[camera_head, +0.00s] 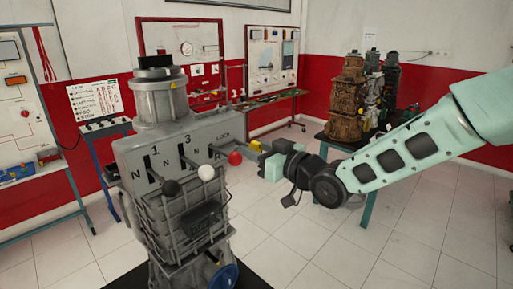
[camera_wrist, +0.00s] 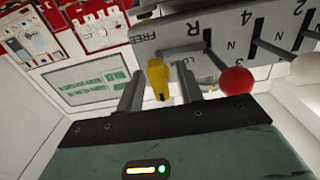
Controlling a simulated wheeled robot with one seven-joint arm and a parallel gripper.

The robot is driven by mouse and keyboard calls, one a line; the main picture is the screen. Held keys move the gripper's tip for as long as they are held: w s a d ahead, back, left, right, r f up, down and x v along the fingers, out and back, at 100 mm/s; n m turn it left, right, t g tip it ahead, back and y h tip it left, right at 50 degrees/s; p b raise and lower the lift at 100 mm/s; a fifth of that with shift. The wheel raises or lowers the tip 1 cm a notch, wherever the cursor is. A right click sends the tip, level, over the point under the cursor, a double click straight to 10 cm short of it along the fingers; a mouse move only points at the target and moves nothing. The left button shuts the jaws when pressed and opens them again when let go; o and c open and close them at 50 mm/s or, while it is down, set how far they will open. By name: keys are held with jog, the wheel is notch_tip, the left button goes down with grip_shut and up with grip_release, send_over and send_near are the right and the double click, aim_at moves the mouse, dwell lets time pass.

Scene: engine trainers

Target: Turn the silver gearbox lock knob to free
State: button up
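The silver gearbox (camera_head: 165,175) stands at left centre in the head view, with a lettered plate (camera_head: 130,155) and levers. Its yellow lock knob (camera_head: 255,146) is at the plate's right end. In the wrist view the yellow knob (camera_wrist: 158,80) hangs below the plate (camera_wrist: 215,35), between the FREE and LOCK markings, its narrow end towards me. My gripper (camera_head: 266,158) is beside the plate's right end. In the wrist view its two grey fingers (camera_wrist: 160,88) are apart, one each side of the knob, with visible gaps. I cannot tell how deep the knob sits between them.
A red ball lever (camera_head: 235,158) is close to my gripper, and also near the right finger in the wrist view (camera_wrist: 236,81). White (camera_head: 206,172) and black (camera_head: 170,187) balls are further left. More gearboxes stand on a back table (camera_head: 335,140). The tiled floor at right is clear.

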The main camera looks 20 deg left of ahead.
grip_shut()
jog(key=shift+f+b, duration=0.2)
jog(key=shift+b, duration=0.5)
jog(key=n+b, duration=0.1)
jog(key=b, duration=0.1)
jog(key=n+b, duration=0.1)
jog(key=b, duration=0.1)
jog(key=shift+f, duration=0.25)
jog(key=n+b, duration=0.4)
jog(key=b, duration=0.5)
jog(key=shift+s, duration=0.1)
jog(key=n+b, duration=0.5)
jog(key=b, duration=0.2)
jog(key=shift+a+n+b, duration=0.1)
jog(key=shift+n+b, duration=0.2)
jog(key=shift+n, duration=0.1)
jog(key=n+b, duration=0.3)
jog(key=shift+s, duration=0.1)
jog(key=shift+r+n+b, duration=0.15)
jog(key=shift+n+b, duration=0.9)
jog(key=shift+n, duration=0.65)
